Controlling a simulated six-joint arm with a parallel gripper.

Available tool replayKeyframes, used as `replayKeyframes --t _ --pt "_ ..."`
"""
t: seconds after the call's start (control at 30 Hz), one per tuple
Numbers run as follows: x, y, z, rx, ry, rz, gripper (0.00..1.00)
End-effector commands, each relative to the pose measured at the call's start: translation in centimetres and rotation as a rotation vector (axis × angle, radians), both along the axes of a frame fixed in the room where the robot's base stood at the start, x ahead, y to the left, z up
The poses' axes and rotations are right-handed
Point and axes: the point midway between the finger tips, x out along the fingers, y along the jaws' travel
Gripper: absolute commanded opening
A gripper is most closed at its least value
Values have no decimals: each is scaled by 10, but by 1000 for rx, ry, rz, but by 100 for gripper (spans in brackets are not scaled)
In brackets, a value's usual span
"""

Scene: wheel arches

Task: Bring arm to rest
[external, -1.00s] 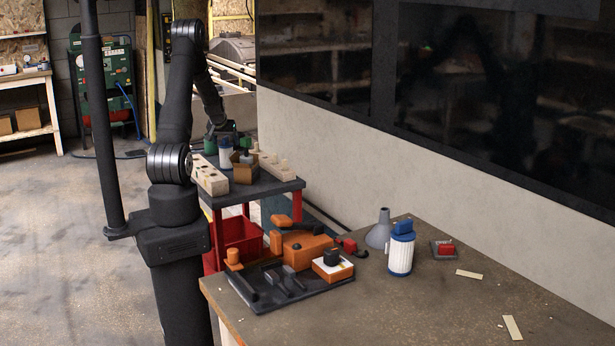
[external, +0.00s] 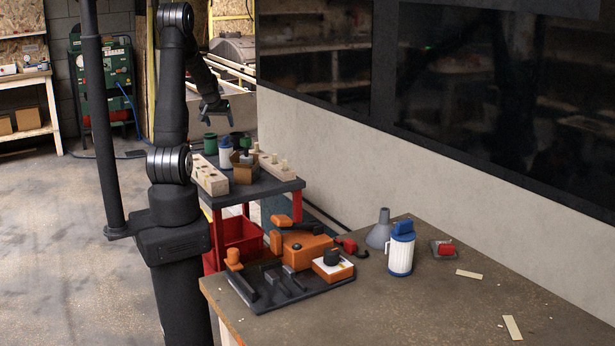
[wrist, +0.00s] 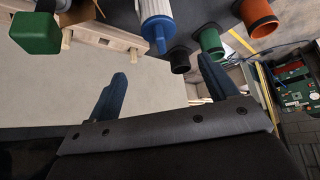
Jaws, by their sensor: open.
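My gripper (external: 216,108) is open and empty, raised above the far side of the small dark-topped cart (external: 276,188). In the wrist view my gripper's two fingers (wrist: 165,85) stand wide apart with nothing between them. A white and blue bottle (external: 225,154) stands on the cart; it also shows beyond the fingers in the wrist view (wrist: 158,18). A green cup (external: 210,143) stands to its left. A green-topped item (external: 245,144) stands in a small cardboard box (external: 244,172); its green block (wrist: 36,33) shows at the upper left of the wrist view.
Wooden blocks with holes or pegs (external: 210,177) line the cart's edges. A red bin (external: 238,238) sits below. The front workbench (external: 420,300) holds orange tools on a dark tray (external: 275,300), a funnel (external: 379,232) and a blue-lidded bottle (external: 401,252). A light wall (external: 400,150) borders the right.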

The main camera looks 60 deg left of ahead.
Motion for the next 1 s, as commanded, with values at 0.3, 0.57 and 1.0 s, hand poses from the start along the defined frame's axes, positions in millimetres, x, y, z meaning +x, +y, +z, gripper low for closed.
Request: replayKeyframes --t 0.3,0.57,1.0 --pt "1 1 -2 -1 1 0 78" --pt "9 10 -23 -4 1 0 78" --pt "31 37 -76 -2 1 0 78"
